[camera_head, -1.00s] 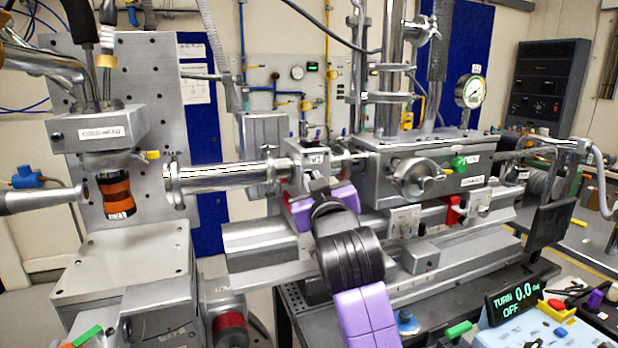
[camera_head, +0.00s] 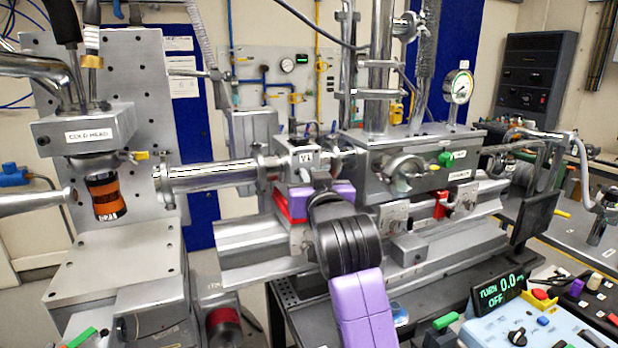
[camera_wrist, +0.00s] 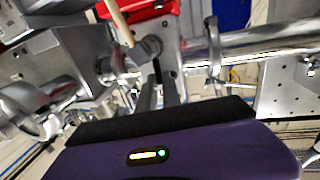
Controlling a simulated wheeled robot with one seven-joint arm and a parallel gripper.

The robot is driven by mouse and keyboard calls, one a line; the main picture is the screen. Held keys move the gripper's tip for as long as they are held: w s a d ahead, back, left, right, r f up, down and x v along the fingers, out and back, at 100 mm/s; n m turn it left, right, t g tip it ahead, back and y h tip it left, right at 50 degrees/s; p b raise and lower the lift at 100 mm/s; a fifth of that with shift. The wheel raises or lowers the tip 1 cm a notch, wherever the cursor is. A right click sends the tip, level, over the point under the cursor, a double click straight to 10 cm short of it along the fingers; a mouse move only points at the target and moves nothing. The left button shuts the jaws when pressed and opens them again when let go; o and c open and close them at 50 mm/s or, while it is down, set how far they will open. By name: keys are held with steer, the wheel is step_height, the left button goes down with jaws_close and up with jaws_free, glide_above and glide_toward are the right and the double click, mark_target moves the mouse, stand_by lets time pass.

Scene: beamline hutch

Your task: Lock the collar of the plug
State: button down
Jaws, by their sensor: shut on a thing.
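My gripper (camera_wrist: 163,86) points into the machinery in the wrist view. Its dark fingers are close together around a small grey cylindrical part (camera_wrist: 149,47), which I take to be the plug's collar. A beige rod (camera_wrist: 117,20) slants up from beside it. In the head view my gripper (camera_head: 318,184) is at the front of the metal block marked V1 (camera_head: 306,157). There my own purple and black wrist hides the fingertips and the held part. I cannot tell whether the collar is turned or locked.
A shiny horizontal tube (camera_head: 210,177) runs left from the block. The chamber (camera_head: 410,165), with a round flange and green knob (camera_head: 446,159), stands to the right. A display (camera_head: 498,292) reads TURN 0.0 and OFF. A control box (camera_head: 540,325) stands at lower right.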

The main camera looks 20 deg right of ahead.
steer(key=c, duration=1.5)
jaws_free()
steer(key=shift+c, duration=0.2)
steer(key=v, duration=0.8)
steer(key=shift+b, duration=0.4)
steer(key=shift+w, duration=0.1)
